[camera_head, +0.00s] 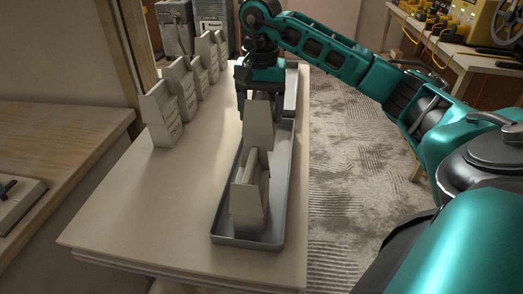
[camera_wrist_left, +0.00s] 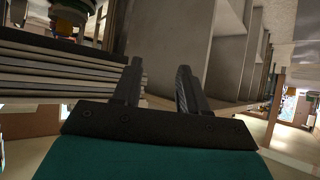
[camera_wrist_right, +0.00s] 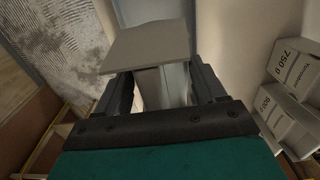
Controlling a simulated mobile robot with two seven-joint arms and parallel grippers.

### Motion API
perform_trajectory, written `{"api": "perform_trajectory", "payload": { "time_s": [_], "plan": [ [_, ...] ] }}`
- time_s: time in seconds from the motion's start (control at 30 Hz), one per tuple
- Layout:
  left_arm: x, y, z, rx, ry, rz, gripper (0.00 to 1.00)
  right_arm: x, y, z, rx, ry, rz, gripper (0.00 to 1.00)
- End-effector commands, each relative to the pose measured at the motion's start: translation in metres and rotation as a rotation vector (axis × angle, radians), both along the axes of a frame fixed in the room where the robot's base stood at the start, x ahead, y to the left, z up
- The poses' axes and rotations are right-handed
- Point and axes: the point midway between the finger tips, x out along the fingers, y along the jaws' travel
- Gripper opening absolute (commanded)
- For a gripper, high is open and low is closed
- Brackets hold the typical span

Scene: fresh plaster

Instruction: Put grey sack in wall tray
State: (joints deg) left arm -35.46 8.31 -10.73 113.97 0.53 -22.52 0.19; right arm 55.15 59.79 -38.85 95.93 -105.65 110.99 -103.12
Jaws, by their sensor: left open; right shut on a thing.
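My right gripper (camera_head: 258,92) points down and is shut on a grey sack (camera_head: 258,126). In the right wrist view the sack (camera_wrist_right: 150,45) sits between the fingers (camera_wrist_right: 163,88). The held sack is over the long grey tray (camera_head: 278,215); I cannot tell whether its base touches the tray floor. Another light grey sack (camera_head: 248,200) stands upright at the tray's near end, with a pale piece showing just behind it. My left gripper (camera_wrist_left: 160,88) is open and empty in the left wrist view. It is outside the head view.
Several labelled sacks (camera_head: 160,115) stand in a row along the table's left side. Part of another grey tray (camera_head: 291,95) shows behind my right gripper. The pale tabletop (camera_head: 150,210) is clear at the front left. A side bench (camera_head: 45,140) stands left.

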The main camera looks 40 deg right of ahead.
Motion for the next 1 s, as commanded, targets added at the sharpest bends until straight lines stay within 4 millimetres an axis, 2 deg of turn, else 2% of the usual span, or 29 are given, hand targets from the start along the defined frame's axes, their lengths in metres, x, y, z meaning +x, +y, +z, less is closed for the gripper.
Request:
{"api": "perform_trajectory", "payload": {
  "time_s": [0.03,0.1,0.2,0.47,0.7,1.0],
  "plan": [
    [0.002,-0.001,0.001,-0.002,-0.008,-0.001,0.43,-0.001,0.0,-0.015,-0.001,0.003,-0.001,0.21],
    [0.004,-0.001,0.001,-0.004,-0.011,-0.002,0.43,-0.001,0.0,-0.032,0.0,0.003,0.0,0.21],
    [0.005,-0.001,0.001,-0.004,-0.01,-0.001,0.43,0.0,0.0,-0.051,0.0,0.0,-0.002,0.21],
    [0.005,-0.001,0.0,-0.005,-0.008,-0.003,0.43,0.0,0.0,-0.071,0.0,-0.001,-0.001,0.21],
    [0.005,-0.003,-0.003,-0.006,-0.007,-0.004,0.43,0.0,0.0,-0.105,0.001,0.001,0.0,0.21],
    [0.006,-0.004,-0.002,-0.009,-0.01,-0.007,0.43,0.001,0.0,-0.109,0.0,-0.004,-0.001,0.21]
  ]
}}
